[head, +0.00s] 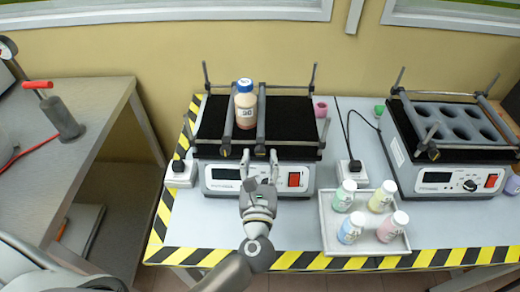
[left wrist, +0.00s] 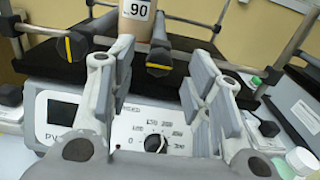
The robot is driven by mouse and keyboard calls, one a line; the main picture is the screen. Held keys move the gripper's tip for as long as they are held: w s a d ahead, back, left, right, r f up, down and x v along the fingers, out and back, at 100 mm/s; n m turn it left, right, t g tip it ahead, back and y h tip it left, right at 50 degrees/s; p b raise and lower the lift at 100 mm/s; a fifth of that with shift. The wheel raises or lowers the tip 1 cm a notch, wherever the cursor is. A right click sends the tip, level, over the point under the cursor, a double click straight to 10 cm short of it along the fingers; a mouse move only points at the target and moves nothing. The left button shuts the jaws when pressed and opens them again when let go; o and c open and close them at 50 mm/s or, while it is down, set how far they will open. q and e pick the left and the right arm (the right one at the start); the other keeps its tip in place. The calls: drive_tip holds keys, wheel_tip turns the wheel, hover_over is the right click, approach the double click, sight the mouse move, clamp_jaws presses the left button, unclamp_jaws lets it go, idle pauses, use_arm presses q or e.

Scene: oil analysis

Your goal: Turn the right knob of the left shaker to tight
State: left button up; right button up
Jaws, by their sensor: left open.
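The left shaker (head: 210,175) stands on the table with a black platform and two clamp bars. A bottle (head: 245,105) with a blue cap stands upright between the bars. The right knob (head: 260,149), black with a yellow mark, sits at the front end of the right bar; it also shows in the left wrist view (left wrist: 158,60). The left knob (left wrist: 72,47) is to its left. My left gripper (head: 261,155) is open in front of the shaker. In the left wrist view its fingers (left wrist: 158,85) stand either side of the right knob, with no clear contact. My right gripper is not seen.
A second shaker (head: 440,180) with a holed rack stands at the right. A grey tray (head: 375,246) with several small bottles lies right of my left gripper. White plug boxes (head: 352,172) flank the left shaker. A grey bench (head: 95,105) is at the left.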

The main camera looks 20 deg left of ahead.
sight(260, 150)
use_arm(q)
drive_tip(key=x, duration=0.2)
drive_tip(key=shift+w+r, duration=0.1)
drive_tip(key=shift+w, duration=0.2)
drive_tip(key=shift+w+a, duration=0.1)
drive_tip(key=shift+w, duration=0.05)
drive_tip(key=shift+c, duration=2.5)
clamp_jaws()
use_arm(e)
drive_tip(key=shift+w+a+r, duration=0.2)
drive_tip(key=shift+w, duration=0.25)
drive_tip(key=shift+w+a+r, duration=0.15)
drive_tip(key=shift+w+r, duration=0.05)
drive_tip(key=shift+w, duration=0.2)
use_arm(q)
drive_tip(key=shift+p, duration=0.3)
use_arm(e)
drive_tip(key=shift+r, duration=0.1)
